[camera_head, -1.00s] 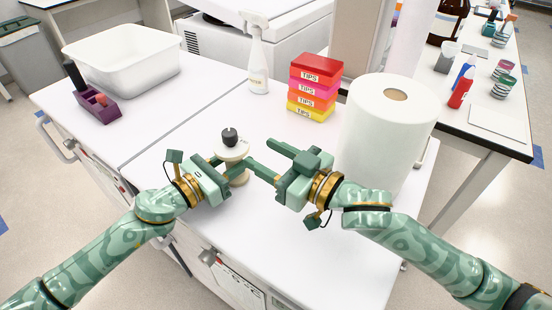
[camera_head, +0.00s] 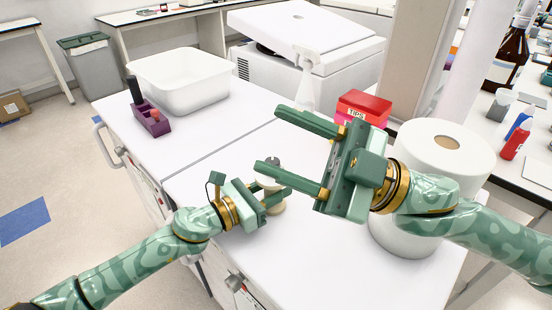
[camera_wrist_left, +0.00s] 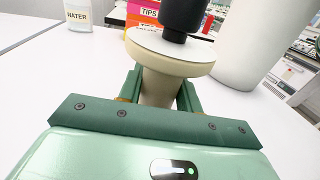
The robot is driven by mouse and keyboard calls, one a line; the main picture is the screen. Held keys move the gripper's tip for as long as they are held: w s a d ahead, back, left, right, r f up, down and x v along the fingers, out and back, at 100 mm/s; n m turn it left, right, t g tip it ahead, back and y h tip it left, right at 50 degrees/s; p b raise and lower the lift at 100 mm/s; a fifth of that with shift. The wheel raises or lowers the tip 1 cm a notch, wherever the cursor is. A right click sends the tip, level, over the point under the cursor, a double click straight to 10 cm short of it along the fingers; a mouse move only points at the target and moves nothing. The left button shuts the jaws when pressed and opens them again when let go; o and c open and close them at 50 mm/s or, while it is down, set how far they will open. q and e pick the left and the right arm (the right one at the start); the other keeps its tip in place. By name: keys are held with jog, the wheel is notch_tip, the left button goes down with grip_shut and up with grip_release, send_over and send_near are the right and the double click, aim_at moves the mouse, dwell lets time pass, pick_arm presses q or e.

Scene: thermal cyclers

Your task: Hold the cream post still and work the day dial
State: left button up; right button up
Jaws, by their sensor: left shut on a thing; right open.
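The cream post (camera_wrist_left: 160,88) stands upright on the bench, carrying a round day dial (camera_wrist_left: 172,50) with a black knob (camera_wrist_left: 183,16) on top. In the head view the right gripper's lower finger partly hides the dial; the grey-black knob top (camera_head: 273,161) shows above that finger and the post's cream base (camera_head: 276,209) below. My left gripper (camera_head: 274,194) is shut around the post below the dial, a finger on each side. My right gripper (camera_head: 270,140) is open and empty, its long fingers wide apart, raised between the camera and the dial. Any dial markings are unreadable.
A paper roll (camera_head: 443,146) stands right, behind my right arm. A purple rack (camera_head: 151,118) and white tub (camera_head: 180,83) are back left. The bench front-right of the post is clear.

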jog(key=s+r+n+g+h, duration=0.2)
jog(key=s+r+n+g, duration=0.2)
jog(key=n+g, duration=0.45)
jog(key=w+a+n+g+h, duration=0.1)
jog(key=n+g+h, duration=0.1)
jog(key=n, duration=0.3)
jog(key=n+t+h, duration=0.7)
jog(key=t+h, duration=0.1)
jog(key=h, duration=1)
send_near(273, 161)
jog(key=f, duration=0.9)
jog(key=shift+w+a, duration=0.15)
jog(key=shift+a, duration=0.05)
jog(key=c, duration=1)
